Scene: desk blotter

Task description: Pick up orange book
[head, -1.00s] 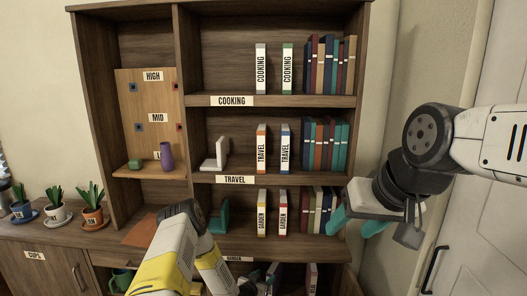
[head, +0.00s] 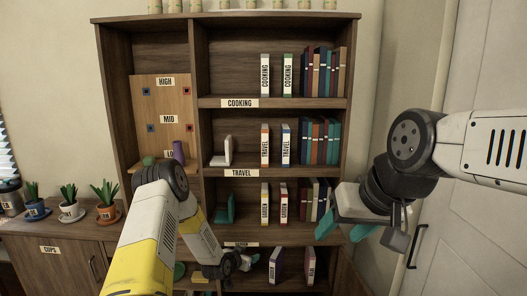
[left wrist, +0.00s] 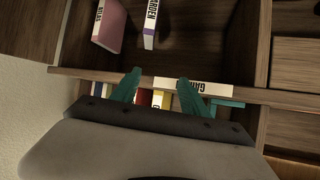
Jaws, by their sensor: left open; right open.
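An upright book with an orange top and a white TRAVEL label (head: 265,146) stands on the middle shelf in the head view, left of a blue-topped TRAVEL book (head: 286,146). Whether this is the orange book meant, I cannot tell; a darker orange spine also stands in the row to the right. My left gripper (head: 240,263) is low in front of the bookcase, below the GARDEN shelf, partly hidden. In the left wrist view its teal fingers (left wrist: 157,88) are apart with no book held between them. My right gripper (head: 341,226) is open and empty at the bookcase's right side.
A white bookend (head: 227,151) stands left of the TRAVEL books, a green one (head: 230,208) on the GARDEN shelf. A pink book (left wrist: 109,25) and a purple-edged book (left wrist: 149,24) stand in the lower compartment. Potted plants (head: 70,203) stand on the left counter.

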